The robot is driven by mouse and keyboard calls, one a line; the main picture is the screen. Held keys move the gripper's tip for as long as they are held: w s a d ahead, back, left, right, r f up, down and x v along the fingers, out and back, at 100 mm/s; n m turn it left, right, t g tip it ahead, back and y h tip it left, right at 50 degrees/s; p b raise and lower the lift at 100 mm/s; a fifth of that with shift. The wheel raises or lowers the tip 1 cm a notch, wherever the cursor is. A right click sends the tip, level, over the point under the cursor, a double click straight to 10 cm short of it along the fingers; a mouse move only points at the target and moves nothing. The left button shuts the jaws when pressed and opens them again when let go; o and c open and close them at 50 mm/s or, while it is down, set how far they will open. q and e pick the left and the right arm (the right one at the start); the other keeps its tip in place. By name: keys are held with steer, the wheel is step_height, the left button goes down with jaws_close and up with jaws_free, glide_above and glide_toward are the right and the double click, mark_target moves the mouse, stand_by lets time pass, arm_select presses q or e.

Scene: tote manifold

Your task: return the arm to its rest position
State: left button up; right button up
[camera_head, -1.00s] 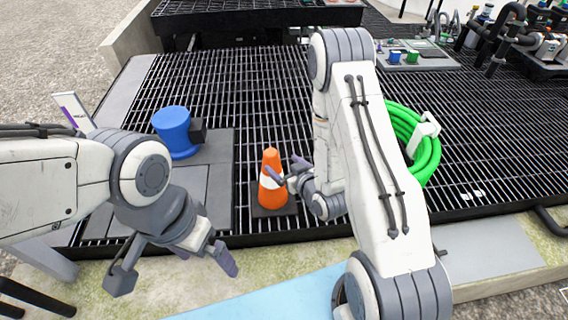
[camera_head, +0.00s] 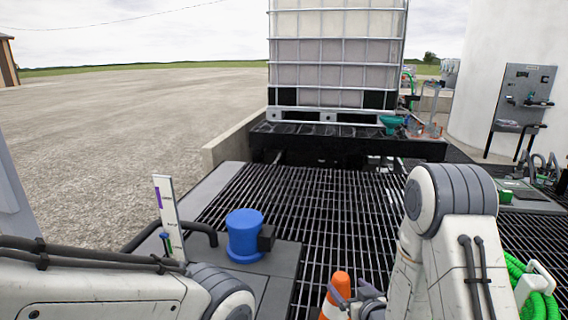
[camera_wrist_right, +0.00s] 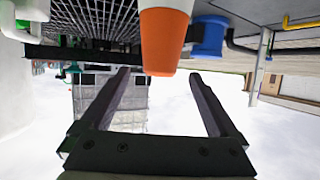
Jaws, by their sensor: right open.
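My right arm comes down the right side of the head view. Its gripper (camera_head: 360,298) is low in the picture, just right of an orange and white cone (camera_head: 336,296), partly cut off by the bottom edge. In the right wrist view the picture is upside down. The two dark fingers of my right gripper (camera_wrist_right: 158,73) are spread apart with nothing held between them. The cone (camera_wrist_right: 164,42) shows near the fingertips there; I cannot tell if they touch. My left arm shows only as a link at the lower left; its gripper is out of the picture.
A blue round fitting (camera_head: 244,236) stands on a grey plate left of the cone. Black grating (camera_head: 310,210) spreads around it. A green hose coil (camera_head: 532,290) lies at the right. A large caged tank (camera_head: 335,60) stands behind. Open concrete (camera_head: 120,110) lies at the left.

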mark_target(337, 275)
steer(key=x, duration=0.8)
steer(key=shift+f, duration=0.25)
steer(key=shift+r, duration=0.2)
steer(key=shift+s, duration=0.1)
